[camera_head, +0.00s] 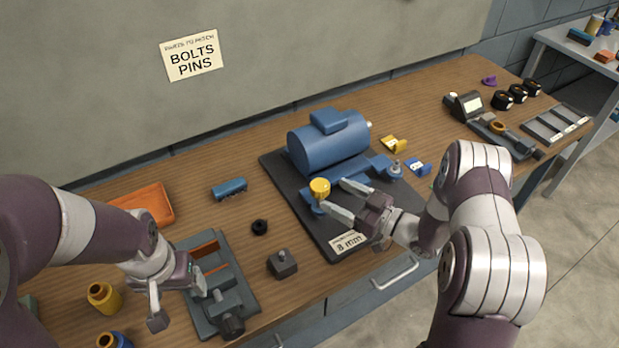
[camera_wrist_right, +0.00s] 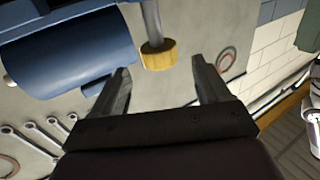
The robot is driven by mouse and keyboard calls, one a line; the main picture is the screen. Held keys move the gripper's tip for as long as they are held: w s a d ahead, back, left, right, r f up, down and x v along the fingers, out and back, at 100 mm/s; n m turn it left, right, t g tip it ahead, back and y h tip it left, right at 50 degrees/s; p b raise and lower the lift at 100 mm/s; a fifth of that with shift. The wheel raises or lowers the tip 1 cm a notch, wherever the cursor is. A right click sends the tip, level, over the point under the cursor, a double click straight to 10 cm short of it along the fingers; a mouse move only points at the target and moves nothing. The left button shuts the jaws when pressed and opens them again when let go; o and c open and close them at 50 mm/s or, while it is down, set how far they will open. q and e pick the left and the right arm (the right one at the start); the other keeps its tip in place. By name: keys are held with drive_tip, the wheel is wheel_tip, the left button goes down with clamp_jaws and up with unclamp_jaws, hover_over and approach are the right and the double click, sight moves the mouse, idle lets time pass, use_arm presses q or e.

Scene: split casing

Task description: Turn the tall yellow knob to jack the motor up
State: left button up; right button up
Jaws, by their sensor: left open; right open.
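The tall yellow knob (camera_head: 320,186) stands on a post at the front left of the blue motor (camera_head: 325,150). The motor lies on a dark base plate (camera_head: 277,180). My right gripper (camera_head: 337,194) is open at the knob, its fingers pointing left towards it. In the right wrist view the knob (camera_wrist_right: 158,56) shows on its grey shaft just ahead of the gap between the fingertips (camera_wrist_right: 160,68), with no clear contact. The motor (camera_wrist_right: 70,55) shows beside it. My left gripper (camera_head: 180,302) is open and empty over the grey vise-like tray (camera_head: 235,285) at the left.
An "8 mm" label (camera_head: 348,243) lies on the plate's front edge. A blue block (camera_head: 229,188), a black ring (camera_head: 259,227) and a grey block (camera_head: 282,264) stand left of the plate. Yellow (camera_head: 394,144) and blue (camera_head: 418,168) pieces lie on its right. An orange tray (camera_head: 147,203) is at left.

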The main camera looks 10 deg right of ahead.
sight(312, 183)
drive_tip(key=p+x, duration=0.1)
drive_tip(key=x, duration=0.6)
drive_tip(key=shift+a, duration=0.1)
drive_tip(key=shift+w+a, duration=0.25)
drive_tip(key=shift+f, duration=0.1)
drive_tip(key=c, duration=0.9)
drive_tip(key=shift+c, duration=0.2)
drive_tip(key=shift+w+m+t+h, duration=0.1)
drive_tip(key=shift+m+t+h, duration=0.3)
drive_tip(key=shift+t, duration=0.1)
drive_tip(key=m+t+h, duration=0.2)
drive_tip(key=h, duration=0.1)
drive_tip(key=shift+w+d+m, duration=0.1)
drive_tip(key=shift+m, duration=0.2)
drive_tip(key=shift+d+f+m+t+h+b, duration=0.15)
drive_tip(key=shift+m+t+h+b, duration=0.15)
drive_tip(key=shift+m+t+h, duration=0.65)
drive_tip(key=shift+d+m+t+h+b, duration=0.2)
drive_tip(key=shift+m+h, duration=0.25)
drive_tip(key=shift+h, duration=1.4)
